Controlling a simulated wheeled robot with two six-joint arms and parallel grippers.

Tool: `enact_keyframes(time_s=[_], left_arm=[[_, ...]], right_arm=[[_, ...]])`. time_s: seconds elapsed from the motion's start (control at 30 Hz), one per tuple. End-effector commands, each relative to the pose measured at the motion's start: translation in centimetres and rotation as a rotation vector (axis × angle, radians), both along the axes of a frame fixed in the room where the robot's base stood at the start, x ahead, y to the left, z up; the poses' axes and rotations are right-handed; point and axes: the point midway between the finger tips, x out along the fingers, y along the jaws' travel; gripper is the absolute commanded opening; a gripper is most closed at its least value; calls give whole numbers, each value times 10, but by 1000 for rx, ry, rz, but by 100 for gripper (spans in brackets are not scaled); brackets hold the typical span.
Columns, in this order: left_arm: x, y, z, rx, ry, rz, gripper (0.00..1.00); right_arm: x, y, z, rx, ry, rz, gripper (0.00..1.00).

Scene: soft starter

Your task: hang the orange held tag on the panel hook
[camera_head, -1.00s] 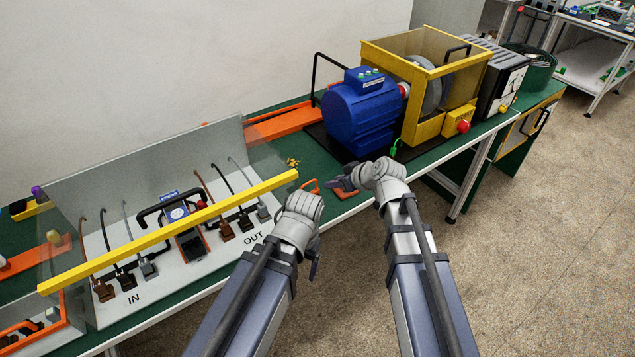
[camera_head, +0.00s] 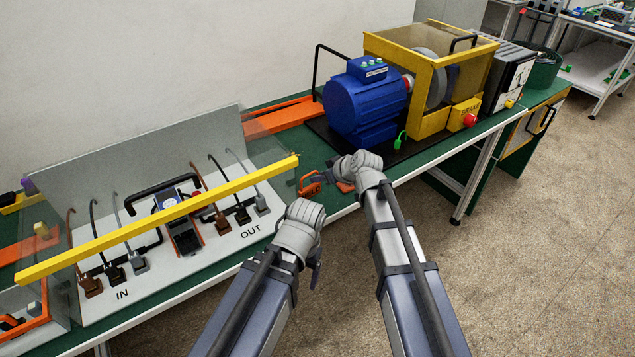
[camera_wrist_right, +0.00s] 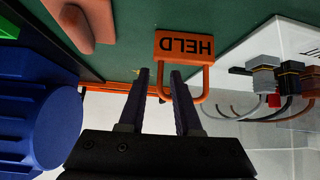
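The orange tag (camera_head: 311,188), lettered HELD, lies on the green bench top just right of the clear-shielded panel. In the right wrist view the tag (camera_wrist_right: 185,45) has an orange loop. One side of the loop shows between my fingers and the other outside them. My right gripper (camera_head: 322,177) is at the tag. In the wrist view my right gripper (camera_wrist_right: 158,80) is open, with a gap between its fingers; I cannot tell whether they touch the loop. My left gripper (camera_head: 315,268) hangs low in front of the bench, its fingers mostly hidden. I cannot make out the panel hook.
The white IN/OUT panel (camera_head: 215,243) with plugs and a yellow bar (camera_head: 160,218) stands left. A blue motor (camera_head: 365,105) and yellow-framed guard (camera_head: 435,75) stand right. A red-orange piece (camera_wrist_right: 85,22) lies near the tag; a green lock (camera_head: 401,140) is by the motor.

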Motion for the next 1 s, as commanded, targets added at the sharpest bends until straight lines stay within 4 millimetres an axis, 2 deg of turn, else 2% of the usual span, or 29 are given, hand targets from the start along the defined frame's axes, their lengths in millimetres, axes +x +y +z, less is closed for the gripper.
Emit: enact_keyframes(time_s=[0.27, 0.83, 1.0], left_arm=[[0, 0, -1, 0, 0, 0, 81], [0, 0, -1, 0, 0, 0, 81], [0, 0, -1, 0, 0, 0, 81]], right_arm=[[1, 1, -1, 0, 0, 0, 32], [1, 1, -1, -1, 0, 1, 0], [1, 1, -1, -1, 0, 1, 0]])
